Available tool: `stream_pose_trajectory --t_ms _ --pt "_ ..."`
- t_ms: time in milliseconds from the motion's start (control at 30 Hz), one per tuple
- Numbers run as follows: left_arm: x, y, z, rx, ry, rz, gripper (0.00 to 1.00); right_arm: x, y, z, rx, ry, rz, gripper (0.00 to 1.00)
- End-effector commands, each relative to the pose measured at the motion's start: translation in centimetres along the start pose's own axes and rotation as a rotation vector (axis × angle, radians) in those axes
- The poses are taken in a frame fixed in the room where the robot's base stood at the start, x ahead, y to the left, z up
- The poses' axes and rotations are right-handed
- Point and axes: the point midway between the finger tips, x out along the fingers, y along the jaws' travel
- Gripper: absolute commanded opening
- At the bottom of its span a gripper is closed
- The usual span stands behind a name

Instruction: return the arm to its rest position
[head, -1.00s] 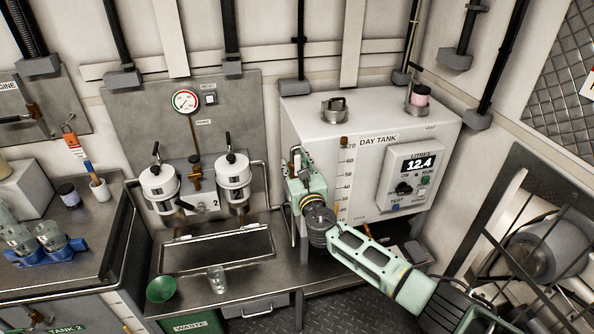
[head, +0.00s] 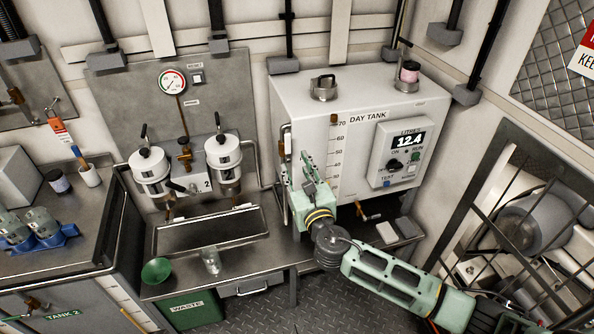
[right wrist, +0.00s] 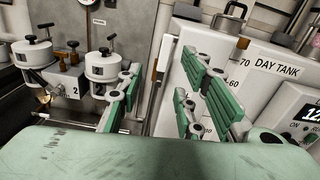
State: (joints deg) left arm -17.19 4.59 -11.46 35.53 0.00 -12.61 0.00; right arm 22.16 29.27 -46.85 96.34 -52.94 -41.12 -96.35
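My right arm reaches in from the lower right of the head view. Its pale green gripper (head: 305,172) is in front of the lower left part of the white day tank (head: 290,105). In the right wrist view the green-padded fingers (right wrist: 160,85) are spread apart with nothing between them, so the gripper is open and empty. The day tank also shows behind the right-hand fingers in that view. I cannot tell the exact gap between the gripper and the tank. My left gripper is in neither view.
Two white filter housings (head: 150,172) stand on the wall panel left of the tank. A metal tray (head: 250,222), a clear glass (head: 211,260) and a green funnel (head: 157,270) are on the bench below. A barred guard (head: 470,215) stands at the right. The floor (head: 330,305) in front is clear.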

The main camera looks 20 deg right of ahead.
Motion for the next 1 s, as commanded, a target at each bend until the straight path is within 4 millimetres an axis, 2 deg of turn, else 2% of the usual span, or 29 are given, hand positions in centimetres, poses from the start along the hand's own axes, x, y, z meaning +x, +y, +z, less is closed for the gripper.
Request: stream_pose_trajectory --t_ms 367,467,567,667,700,733,800,867,900,1000 --pt "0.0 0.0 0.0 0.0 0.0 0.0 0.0 0.0 0.0 -0.1 0.001 0.002 -0.001 0.34" --pt "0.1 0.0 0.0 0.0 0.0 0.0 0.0 0.0 -0.3 -1.6 0.039 0.031 -0.007 0.34" --pt "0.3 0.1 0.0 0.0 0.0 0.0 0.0 -0.2 -0.9 -5.9 0.16 0.113 -0.031 0.34" --pt "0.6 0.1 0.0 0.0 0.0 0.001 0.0 -1.2 -2.0 -12.7 0.361 0.239 -0.086 0.34" --pt "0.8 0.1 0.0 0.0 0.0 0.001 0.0 -2.0 -2.5 -15.7 0.454 0.293 -0.118 0.34" --pt "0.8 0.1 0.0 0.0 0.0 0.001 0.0 -2.6 -2.8 -17.9 0.524 0.331 -0.145 0.34" --pt "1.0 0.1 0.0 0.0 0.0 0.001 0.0 -4.5 -3.4 -23.0 0.689 0.414 -0.216 0.34" --pt "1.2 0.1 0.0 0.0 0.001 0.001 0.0 -6.5 -3.8 -27.2 0.826 0.479 -0.288 0.34" --pt "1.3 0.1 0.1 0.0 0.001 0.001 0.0 -8.1 -4.0 -29.9 0.918 0.518 -0.339 0.34" --pt "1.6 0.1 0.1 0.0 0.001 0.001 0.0 -12.4 -4.4 -36.2 1.141 0.6 -0.486 0.34"
